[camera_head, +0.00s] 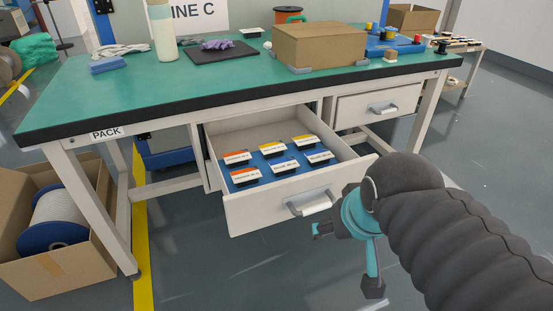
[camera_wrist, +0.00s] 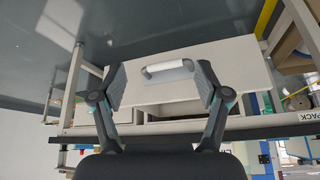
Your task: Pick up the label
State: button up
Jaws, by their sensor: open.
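Several small labels lie in the open drawer in the head view, in two rows on a blue lining. The back row has an orange-topped label (camera_head: 237,158), a yellow-topped label (camera_head: 272,149) and another yellow-orange one (camera_head: 305,142). The front row has an orange one (camera_head: 245,175) and two blue-topped ones (camera_head: 284,165) (camera_head: 319,157). Their print is too small to read. My gripper (camera_head: 345,259) is open and empty, in front of the drawer at the right. In the wrist view, my gripper (camera_wrist: 160,80) has its fingers spread around the view of the drawer handle; no label shows there.
The open drawer's front (camera_head: 270,208) carries a handle (camera_head: 310,204), also seen in the wrist view (camera_wrist: 167,68). A second drawer (camera_head: 378,105) is shut. The green bench top (camera_head: 130,95) overhangs the drawer's back. A cardboard box with a spool (camera_head: 60,270) stands left.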

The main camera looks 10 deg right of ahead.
jog(key=w+a+r+m+g+b, duration=0.1)
jog(key=w+a+r+m, duration=0.2)
jog(key=w, duration=0.4)
jog(key=w+a+r+m+g, duration=0.2)
jog(key=w+r+m, duration=0.15)
jog(key=w, duration=0.35)
jog(key=m+g+b, duration=0.3)
jog(key=m+b, duration=0.1)
jog(key=m, duration=0.4)
send_over(253, 173)
jog(key=f, duration=0.5)
jog(key=w+f, duration=0.1)
jog(key=f, duration=0.2)
jog(key=shift+a+f, duration=0.25)
jog(key=shift+f, duration=0.05)
jog(key=f, duration=0.4)
jog(key=shift+s+d+f+b, duration=0.15)
jog(key=shift+s+d+b, duration=0.1)
jog(key=shift+s+b, duration=0.15)
jog(key=shift+f, duration=0.55)
jog(key=shift+f, duration=0.25)
jog(key=shift+c, duration=0.2)
jog(key=c, duration=0.8)
